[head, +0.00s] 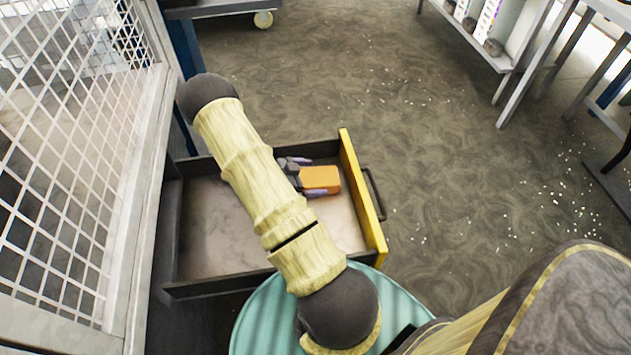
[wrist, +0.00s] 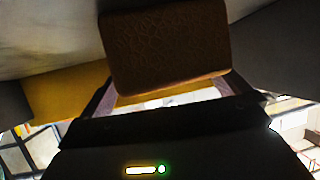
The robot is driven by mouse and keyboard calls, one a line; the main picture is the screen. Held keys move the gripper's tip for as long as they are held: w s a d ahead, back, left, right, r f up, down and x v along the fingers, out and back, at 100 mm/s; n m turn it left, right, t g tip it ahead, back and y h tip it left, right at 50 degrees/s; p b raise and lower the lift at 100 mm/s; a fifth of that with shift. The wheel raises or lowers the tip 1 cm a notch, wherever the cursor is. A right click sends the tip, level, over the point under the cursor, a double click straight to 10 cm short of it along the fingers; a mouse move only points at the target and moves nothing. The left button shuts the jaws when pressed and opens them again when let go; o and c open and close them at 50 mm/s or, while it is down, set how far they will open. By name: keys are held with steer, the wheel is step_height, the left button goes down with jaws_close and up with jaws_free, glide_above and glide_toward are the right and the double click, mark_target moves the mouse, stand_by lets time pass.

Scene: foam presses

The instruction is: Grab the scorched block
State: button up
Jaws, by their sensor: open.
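One block (head: 320,179) shows in the open drawer (head: 362,200), near its yellow front panel. Its visible top is orange in the head view. In the wrist view a block (wrist: 168,50) fills the upper middle and looks dark brown with a crackled surface; I cannot tell whether that is scorching or shade. My gripper (head: 306,177) is at the block's left end, with its pale purple fingers apart, one on each side. In the wrist view the fingers reach up behind the block's lower edge; contact is not clear. My arm hides part of the drawer.
A white mesh panel (head: 75,150) stands close on the left. The drawer's black handle (head: 374,194) sticks out to the right. A teal ribbed round top (head: 262,318) is below the drawer. Shelving (head: 505,62) stands at upper right. The floor between has pale crumbs and is otherwise clear.

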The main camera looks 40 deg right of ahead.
mark_target(310, 178)
steer(key=shift+c, duration=0.4)
steer(key=c, duration=1)
step_height(310, 178, up, 10)
steer(key=shift+r+p, duration=0.1)
steer(key=shift+p, duration=1.1)
steer(key=shift+w, duration=0.1)
